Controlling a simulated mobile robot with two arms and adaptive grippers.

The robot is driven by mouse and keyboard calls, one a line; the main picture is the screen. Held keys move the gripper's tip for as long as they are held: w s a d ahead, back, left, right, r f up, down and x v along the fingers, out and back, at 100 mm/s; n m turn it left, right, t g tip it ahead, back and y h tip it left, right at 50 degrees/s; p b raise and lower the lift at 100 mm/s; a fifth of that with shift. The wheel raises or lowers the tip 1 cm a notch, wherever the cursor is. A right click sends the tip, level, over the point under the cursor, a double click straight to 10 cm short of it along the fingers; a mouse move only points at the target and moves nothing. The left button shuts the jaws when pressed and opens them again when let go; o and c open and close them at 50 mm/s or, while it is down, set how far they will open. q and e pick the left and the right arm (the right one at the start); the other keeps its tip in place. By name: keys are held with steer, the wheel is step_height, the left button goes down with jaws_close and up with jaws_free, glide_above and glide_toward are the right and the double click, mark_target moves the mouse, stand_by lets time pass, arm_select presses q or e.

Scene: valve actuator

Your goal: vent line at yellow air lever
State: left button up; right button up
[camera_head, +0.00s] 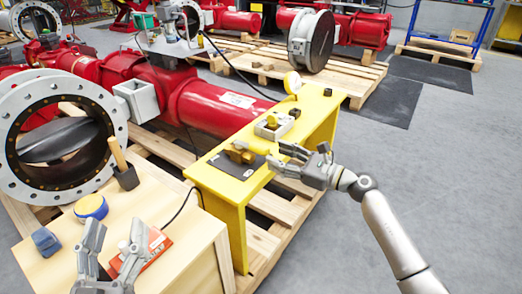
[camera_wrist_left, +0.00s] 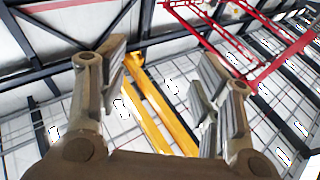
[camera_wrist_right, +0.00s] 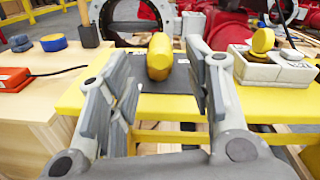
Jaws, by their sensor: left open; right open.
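The yellow air lever (camera_head: 252,146) sits on a dark plate (camera_head: 232,166) on the yellow bench (camera_head: 215,188). In the right wrist view the lever (camera_wrist_right: 160,57) shows end-on, ahead and between my finger tips. My right gripper (camera_head: 276,155) is open, at the right end of the lever; I cannot tell whether it touches it. Its open fingers also show in the right wrist view (camera_wrist_right: 155,82). My left gripper (camera_head: 110,255) is open and empty, fingers upward, in front of the wooden crate; the left wrist view (camera_wrist_left: 165,85) shows roof beams beyond its fingers.
A grey box with a yellow button (camera_head: 270,125) and a gauge (camera_head: 293,82) stand farther along the bench. Floor at right is clear.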

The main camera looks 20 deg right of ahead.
mark_target(268, 152)
arm_select(q)
steer(key=shift+s+r+t+h, duration=0.3)
steer(key=shift+r+t, duration=0.1)
steer(key=shift+r, duration=0.25)
steer(key=shift+s+r+t+h, duration=0.25)
steer(key=shift+r+t, duration=0.15)
steer(key=shift+r, duration=0.25)
arm_select(e)
steer(key=shift+x, duration=3.1)
jaws_close()
